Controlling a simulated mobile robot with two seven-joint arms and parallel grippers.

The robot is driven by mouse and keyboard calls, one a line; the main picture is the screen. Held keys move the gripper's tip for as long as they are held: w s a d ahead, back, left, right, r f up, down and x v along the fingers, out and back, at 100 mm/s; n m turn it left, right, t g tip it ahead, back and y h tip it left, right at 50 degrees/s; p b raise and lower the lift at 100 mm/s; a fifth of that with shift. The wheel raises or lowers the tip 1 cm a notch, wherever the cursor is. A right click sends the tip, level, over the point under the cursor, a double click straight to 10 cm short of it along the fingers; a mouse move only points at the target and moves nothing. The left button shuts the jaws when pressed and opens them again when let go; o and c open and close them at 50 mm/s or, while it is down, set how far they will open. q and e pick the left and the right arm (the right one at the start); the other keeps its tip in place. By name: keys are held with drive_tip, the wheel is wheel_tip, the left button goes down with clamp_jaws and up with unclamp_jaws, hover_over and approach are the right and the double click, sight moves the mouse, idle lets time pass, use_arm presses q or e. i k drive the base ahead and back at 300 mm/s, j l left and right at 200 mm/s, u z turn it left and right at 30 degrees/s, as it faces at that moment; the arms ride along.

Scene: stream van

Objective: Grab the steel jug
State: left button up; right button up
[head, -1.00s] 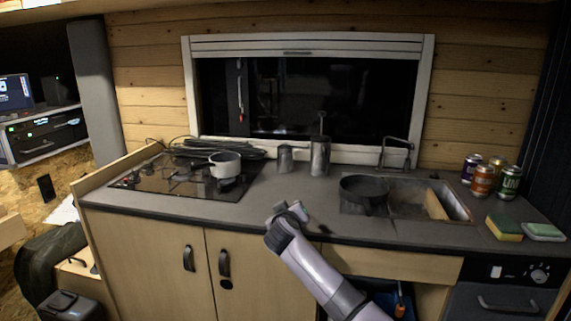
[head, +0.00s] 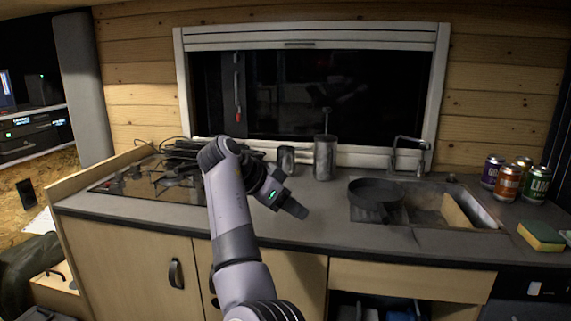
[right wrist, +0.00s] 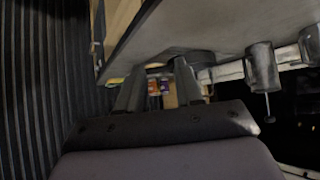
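The steel jug (head: 286,160) is a small grey metal vessel upright at the back of the counter, left of a taller steel canister (head: 324,158) with a utensil standing in it. In the right wrist view, which is turned over, the jug (right wrist: 311,45) is at the right edge and the canister (right wrist: 262,68) is beside it. My right gripper (head: 293,208) is above the counter, in front of the jug and apart from it. Its two fingers (right wrist: 159,85) are spread with nothing between them. My left gripper is not in view.
A dark pan (head: 375,197) sits by the sink (head: 425,203) on the right. Several cans (head: 509,182) and a sponge (head: 541,236) are further right. The stove (head: 140,183) is on the left, partly behind my arm. The counter middle (head: 330,215) is clear.

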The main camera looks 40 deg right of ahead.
sight(287, 155)
drive_tip(key=i+l, duration=0.95)
drive_tip(key=l, duration=0.1)
